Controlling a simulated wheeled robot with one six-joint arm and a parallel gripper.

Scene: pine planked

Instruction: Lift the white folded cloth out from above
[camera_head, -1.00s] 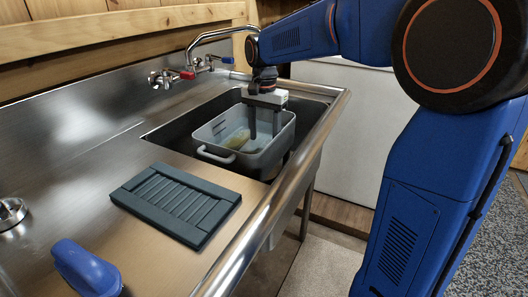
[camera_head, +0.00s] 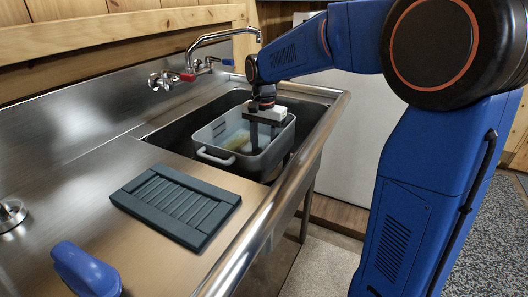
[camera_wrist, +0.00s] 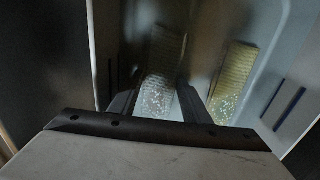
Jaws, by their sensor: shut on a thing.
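My gripper (camera_head: 264,138) reaches straight down into a grey basin (camera_head: 205,154) that stands in the sink. In the wrist view its two dark fingers (camera_wrist: 160,104) are close on either side of a pale, ribbed piece with a speckled lower part, which I take to be the white folded cloth (camera_wrist: 158,75). The gripper is shut on it, low in the basin. The fingertips and the cloth's lower edge are hard to make out. In the head view the cloth cannot be told apart.
A yellowish ribbed thing (camera_wrist: 235,65) lies beside the fingers in the basin. The basin walls and the sink's steel rim (camera_head: 303,165) surround my gripper. The faucet (camera_head: 215,40) is behind. A dark ribbed board (camera_head: 175,203) lies on the counter, with a blue object (camera_head: 85,270) in front.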

